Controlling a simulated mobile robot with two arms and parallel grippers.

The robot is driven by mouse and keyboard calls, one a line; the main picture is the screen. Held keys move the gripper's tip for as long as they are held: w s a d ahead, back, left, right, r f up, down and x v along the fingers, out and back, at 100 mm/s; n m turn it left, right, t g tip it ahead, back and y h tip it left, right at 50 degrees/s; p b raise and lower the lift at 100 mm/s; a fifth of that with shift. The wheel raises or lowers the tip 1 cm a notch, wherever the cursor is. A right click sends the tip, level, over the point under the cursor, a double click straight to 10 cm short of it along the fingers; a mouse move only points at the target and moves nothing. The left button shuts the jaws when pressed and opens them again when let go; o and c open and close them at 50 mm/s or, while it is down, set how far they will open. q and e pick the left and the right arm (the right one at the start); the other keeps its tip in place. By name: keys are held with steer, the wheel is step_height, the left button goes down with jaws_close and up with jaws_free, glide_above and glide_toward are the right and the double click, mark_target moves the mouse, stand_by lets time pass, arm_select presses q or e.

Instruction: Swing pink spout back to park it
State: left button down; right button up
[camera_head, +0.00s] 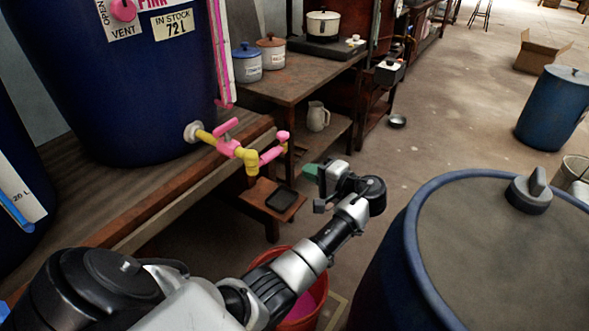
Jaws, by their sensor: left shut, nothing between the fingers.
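The spout (249,157) is a yellow elbow with its mouth pointing down. It sits at the end of the tap on the large blue vat (130,90) labelled pink. A pink bar handle (274,149) sticks out from the spout to the right. A pink tap lever (226,130) sits on the yellow pipe behind it. My left gripper (313,188) is shut and empty. It is to the right of the spout handle and a little lower in the picture, apart from it. My right gripper is not in view.
An orange-red bucket (316,291) with pink liquid stands on the floor, partly hidden by my left arm. A small stool (262,210) holds a black scale. A blue barrel (480,240) with a grey lid fills the right front. Open floor (440,120) lies beyond.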

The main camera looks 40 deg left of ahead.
mark_target(270, 156)
arm_select(q)
steer(key=a+f+b, duration=0.1)
steer(key=a, duration=0.8)
steer(key=shift+a, duration=0.2)
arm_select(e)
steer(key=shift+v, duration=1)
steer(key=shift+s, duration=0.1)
